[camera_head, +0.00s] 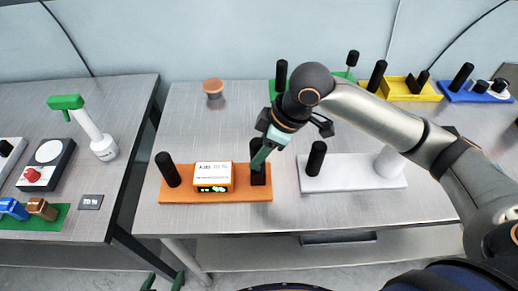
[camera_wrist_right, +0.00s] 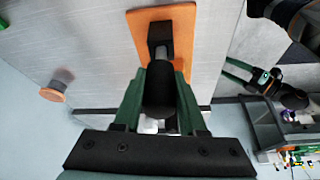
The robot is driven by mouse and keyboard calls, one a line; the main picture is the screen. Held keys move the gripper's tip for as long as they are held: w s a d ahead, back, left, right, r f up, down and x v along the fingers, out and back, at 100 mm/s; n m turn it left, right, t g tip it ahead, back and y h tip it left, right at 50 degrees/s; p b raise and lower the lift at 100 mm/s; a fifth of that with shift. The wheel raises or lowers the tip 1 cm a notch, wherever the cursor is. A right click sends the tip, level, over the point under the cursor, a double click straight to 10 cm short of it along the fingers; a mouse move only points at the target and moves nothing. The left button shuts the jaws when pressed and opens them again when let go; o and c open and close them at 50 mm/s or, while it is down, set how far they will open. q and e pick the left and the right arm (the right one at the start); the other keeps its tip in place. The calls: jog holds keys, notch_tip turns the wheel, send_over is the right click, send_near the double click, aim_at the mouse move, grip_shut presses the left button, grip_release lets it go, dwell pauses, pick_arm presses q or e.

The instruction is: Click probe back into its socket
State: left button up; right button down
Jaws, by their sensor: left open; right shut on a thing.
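The orange base (camera_head: 210,197) lies on the middle table with a display box (camera_head: 213,177) on it. A black probe (camera_wrist_right: 158,92) is between my right gripper's green fingers (camera_head: 264,153), which are shut on it from above. The probe stands over the black socket block (camera_wrist_right: 159,35) at the right end of the orange base, in line with it. Whether it is fully seated cannot be told; the fingers hide part of it. My left gripper (camera_head: 164,282) is open and empty at the bottom edge, in front of the table.
A black post (camera_head: 167,169) stands at the orange base's left end. A white base (camera_head: 350,172) with a black post lies close on the right. Green, yellow (camera_head: 409,91) and blue (camera_head: 478,94) bases line the back. An orange-topped knob (camera_head: 213,87) stands behind.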

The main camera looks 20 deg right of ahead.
aim_at(254, 142)
jog(key=shift+f+b, duration=0.35)
jog(key=shift+f, duration=1.1)
dwell(0.6)
grip_release()
dwell(0.5)
jog(key=shift+r, duration=0.1)
jog(key=shift+r+p, duration=1.05)
jog(key=shift+r, duration=3.4)
jog(key=shift+s+f, duration=0.1)
